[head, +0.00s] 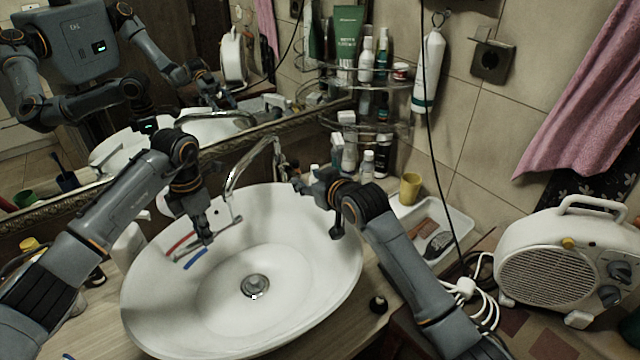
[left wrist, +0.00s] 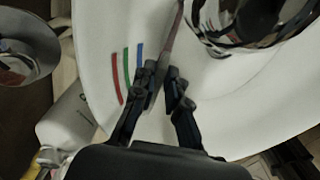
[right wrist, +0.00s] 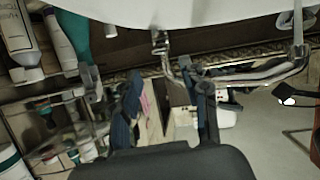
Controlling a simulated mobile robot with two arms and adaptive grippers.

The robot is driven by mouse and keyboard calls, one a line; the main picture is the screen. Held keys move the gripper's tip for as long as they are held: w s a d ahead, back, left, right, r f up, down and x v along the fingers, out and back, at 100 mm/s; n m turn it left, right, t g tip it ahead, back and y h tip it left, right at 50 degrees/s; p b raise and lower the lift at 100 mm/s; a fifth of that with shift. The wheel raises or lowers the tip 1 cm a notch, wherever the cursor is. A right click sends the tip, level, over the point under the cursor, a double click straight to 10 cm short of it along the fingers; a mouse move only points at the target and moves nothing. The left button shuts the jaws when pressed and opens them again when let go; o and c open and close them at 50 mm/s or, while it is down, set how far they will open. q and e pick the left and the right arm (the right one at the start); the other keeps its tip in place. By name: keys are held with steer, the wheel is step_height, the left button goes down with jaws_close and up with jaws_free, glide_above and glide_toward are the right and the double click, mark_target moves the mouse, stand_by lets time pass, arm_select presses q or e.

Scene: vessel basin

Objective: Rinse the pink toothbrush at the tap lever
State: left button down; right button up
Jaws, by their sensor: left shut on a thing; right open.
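My left gripper (head: 207,238) is over the left side of the white basin (head: 310,285), shut on a thin, dull pink handle, the pink toothbrush (left wrist: 176,25). In the head view, the toothbrush (head: 228,223) points right, below the end of the chrome tap spout (head: 232,180). Its head is hard to make out. My right gripper (head: 302,186) is open and empty beside the tap base. In the right wrist view, chrome tap parts (right wrist: 240,77) pass behind its fingers (right wrist: 166,92). I cannot clearly tell the lever from the other tap parts.
Red, green and blue strips (left wrist: 126,66) show on the basin's left wall. A white tray (head: 460,222) and yellow cup (head: 410,188) stand right of the basin. A white heater (head: 560,262) is farther right. Bottles on a corner shelf (head: 375,130) and a mirror (head: 180,70) are behind.

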steer(key=shift+v, duration=2.8)
steer(key=shift+r, duration=0.1)
steer(key=shift+c, duration=0.9)
steer(key=shift+m+g, duration=0.3)
steer(key=shift+m, duration=0.1)
steer(key=r, duration=0.1)
steer(key=w+r, duration=0.1)
steer(key=r, duration=0.1)
steer(key=w+r, duration=0.1)
steer(key=r, duration=0.1)
steer(key=shift+w+a, duration=0.1)
steer(key=shift+a, duration=0.3)
jaws_close()
glide_above(298, 176)
step_height(298, 176, down, 4)
steer(key=shift+f, duration=0.15)
steer(key=f, duration=0.2)
steer(key=shift+s+d+f, duration=0.25)
steer(key=shift+s+f, duration=0.05)
steer(key=shift+s, duration=0.1)
steer(key=shift+s+d+f, duration=0.1)
steer(key=shift+f, duration=0.45)
